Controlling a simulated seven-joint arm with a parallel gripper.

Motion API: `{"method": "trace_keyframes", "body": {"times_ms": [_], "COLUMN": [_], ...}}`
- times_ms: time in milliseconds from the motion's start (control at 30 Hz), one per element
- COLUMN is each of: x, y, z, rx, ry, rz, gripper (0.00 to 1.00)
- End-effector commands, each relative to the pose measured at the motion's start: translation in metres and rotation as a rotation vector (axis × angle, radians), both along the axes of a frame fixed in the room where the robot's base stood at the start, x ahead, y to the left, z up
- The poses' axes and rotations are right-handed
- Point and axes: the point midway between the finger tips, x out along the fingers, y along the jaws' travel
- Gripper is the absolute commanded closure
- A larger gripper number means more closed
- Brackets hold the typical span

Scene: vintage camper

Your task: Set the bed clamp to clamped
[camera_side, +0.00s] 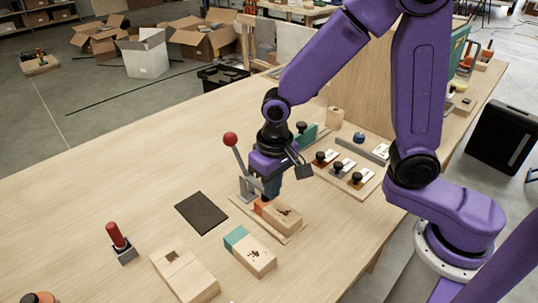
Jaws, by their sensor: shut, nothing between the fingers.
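What looks like the bed clamp (246,187) is a grey metal mount with a lever ending in a red ball (230,139). It stands at the back left end of a wooden board (290,238), and its lever points up, leaning left. A wooden block (285,217) with an orange end (262,205) lies on this board. My gripper (271,192) points down just right of the clamp, over the orange end. Its fingers look shut and empty. My gripper partly hides the clamp's right side, and I cannot tell whether it touches the clamp or the block.
A dark mat (202,212) lies left of the clamp. A board with black knobs (340,168) is to the right.

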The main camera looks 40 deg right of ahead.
Motion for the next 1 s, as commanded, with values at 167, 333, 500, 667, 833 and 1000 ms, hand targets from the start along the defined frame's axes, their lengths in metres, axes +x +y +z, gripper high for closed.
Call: {"method": "trace_keyframes", "body": {"times_ms": [167, 333, 500, 667, 833, 1000], "x": [-0.001, -0.009, -0.028, -0.045, -0.060, -0.069], "y": [0.001, 0.000, 0.000, 0.001, 0.000, 0.000], "z": [0.021, 0.049, 0.067, 0.084, 0.099, 0.107], "rx": [0.002, 0.004, 0.005, 0.005, 0.005, 0.003], "ry": [-0.001, -0.006, -0.007, -0.008, -0.007, -0.005], "rz": [0.002, 0.003, 0.003, 0.004, 0.003, 0.002], "gripper": [1.00, 1.00, 1.00, 1.00, 1.00, 1.00]}}
